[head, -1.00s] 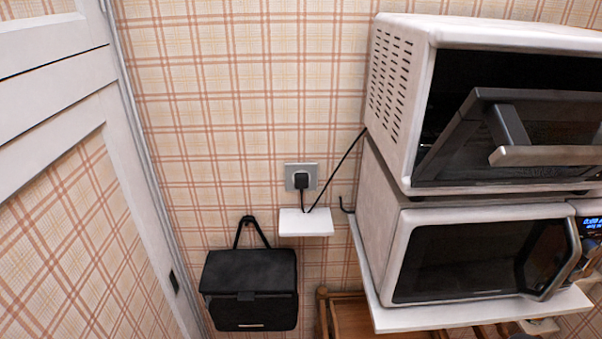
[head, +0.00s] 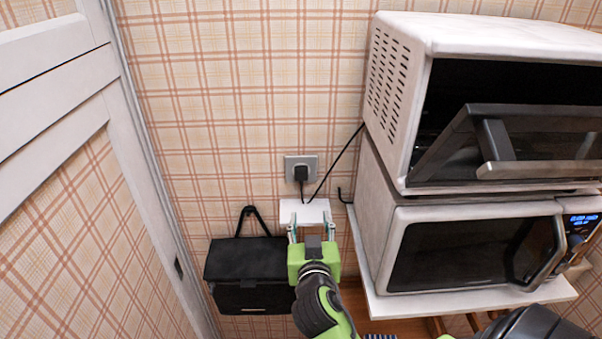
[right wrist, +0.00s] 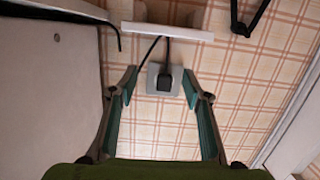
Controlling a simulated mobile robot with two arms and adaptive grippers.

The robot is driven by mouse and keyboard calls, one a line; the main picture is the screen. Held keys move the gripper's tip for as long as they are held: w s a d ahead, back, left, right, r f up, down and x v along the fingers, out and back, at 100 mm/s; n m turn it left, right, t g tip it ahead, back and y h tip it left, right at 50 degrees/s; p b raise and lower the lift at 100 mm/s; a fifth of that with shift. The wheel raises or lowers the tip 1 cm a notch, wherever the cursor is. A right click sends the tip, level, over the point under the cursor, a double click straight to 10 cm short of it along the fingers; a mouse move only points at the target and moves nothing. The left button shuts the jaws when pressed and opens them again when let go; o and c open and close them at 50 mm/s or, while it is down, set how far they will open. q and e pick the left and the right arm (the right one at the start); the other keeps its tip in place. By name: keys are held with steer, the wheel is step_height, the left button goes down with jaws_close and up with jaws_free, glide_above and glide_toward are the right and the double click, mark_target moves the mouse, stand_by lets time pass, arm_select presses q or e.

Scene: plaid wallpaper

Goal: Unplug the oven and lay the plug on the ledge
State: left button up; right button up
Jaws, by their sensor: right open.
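The black plug (head: 301,173) sits in the grey wall socket (head: 313,161). Its black cord (head: 338,163) hangs down from it and runs up right behind the oven (head: 398,100), whose door is tilted open. The small white ledge (head: 292,208) is on the wall just below the socket. My right gripper (head: 312,228) is open and empty, in front of the ledge and below the plug in the head view. In the right wrist view, the plug (right wrist: 165,82) shows between the spread fingers (right wrist: 161,90), farther off at the wall and apart from them. My left gripper is not in view.
A microwave (head: 470,250) stands under the oven on a white shelf (head: 400,308). A white door (head: 70,110) is at left.

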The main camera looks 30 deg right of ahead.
steer(key=t+h, duration=0.1)
steer(key=t, duration=0.1)
glide_toward(301, 176)
steer(key=shift+r, duration=0.15)
steer(key=x, duration=0.7)
steer(key=shift+p, duration=0.35)
steer(key=shift+x, duration=1)
steer(key=shift+b, duration=0.55)
